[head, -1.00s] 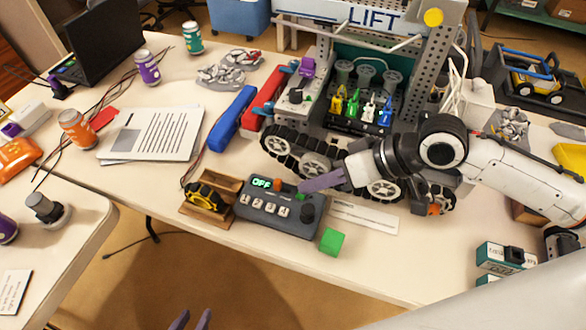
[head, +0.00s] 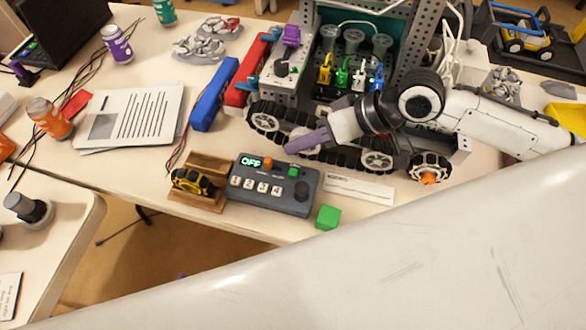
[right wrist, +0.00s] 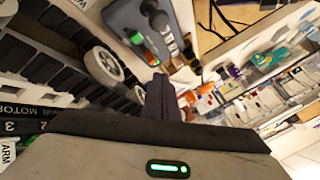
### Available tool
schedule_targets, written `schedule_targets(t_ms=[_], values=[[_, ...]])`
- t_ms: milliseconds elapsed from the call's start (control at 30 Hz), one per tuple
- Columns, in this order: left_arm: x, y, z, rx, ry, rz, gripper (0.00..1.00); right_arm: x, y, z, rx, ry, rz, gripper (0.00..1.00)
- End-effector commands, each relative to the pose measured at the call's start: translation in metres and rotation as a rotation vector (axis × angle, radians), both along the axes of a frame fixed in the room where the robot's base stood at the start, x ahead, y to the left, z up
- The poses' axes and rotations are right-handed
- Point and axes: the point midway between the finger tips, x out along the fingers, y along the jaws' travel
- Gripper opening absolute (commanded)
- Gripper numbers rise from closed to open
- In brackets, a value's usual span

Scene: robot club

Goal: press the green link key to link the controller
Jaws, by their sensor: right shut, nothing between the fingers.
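The controller (head: 272,187) is a dark grey box near the table's front edge. Its display (head: 251,161) reads OFF in green. An orange key (head: 267,162) and the green link key (head: 293,172) sit on its top, above several white numbered keys. My right gripper (head: 288,148) is shut and empty, its purple fingers just beyond the green key in the head view, apart from it in the picture. The right wrist view shows the fingers (right wrist: 160,80) pointing toward the controller (right wrist: 130,18), with the green key (right wrist: 137,38) near them. My left gripper is not visible.
A wheeled, tracked robot (head: 300,100) stands right behind the controller, under my right arm. A green cube (head: 328,217) lies at the controller's right, a wooden holder with a yellow-black object (head: 195,182) at its left. A white label strip (head: 360,190) lies alongside.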

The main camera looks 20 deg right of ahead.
Motion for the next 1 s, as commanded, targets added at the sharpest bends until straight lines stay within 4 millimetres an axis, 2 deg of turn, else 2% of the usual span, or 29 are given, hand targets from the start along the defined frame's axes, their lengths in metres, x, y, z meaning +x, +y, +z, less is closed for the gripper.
schedule_targets(t_ms=[100,200,300,433,600,1000], values=[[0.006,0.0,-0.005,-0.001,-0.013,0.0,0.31,0.0,0.0,-0.021,0.001,0.003,-0.002,0.0],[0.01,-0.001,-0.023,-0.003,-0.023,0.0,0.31,0.0,0.0,-0.038,0.0,-0.001,0.0,0.0],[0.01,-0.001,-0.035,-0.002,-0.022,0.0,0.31,0.0,0.0,-0.048,0.0,0.0,0.0,0.0],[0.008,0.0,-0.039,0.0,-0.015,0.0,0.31,0.0,0.0,-0.059,0.0,0.0,0.0,0.0],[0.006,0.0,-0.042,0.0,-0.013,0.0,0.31,0.0,0.0,-0.066,0.0,-0.001,-0.001,0.0],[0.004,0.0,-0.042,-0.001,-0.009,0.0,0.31,0.0,0.0,-0.065,0.0,-0.001,-0.001,0.0]])
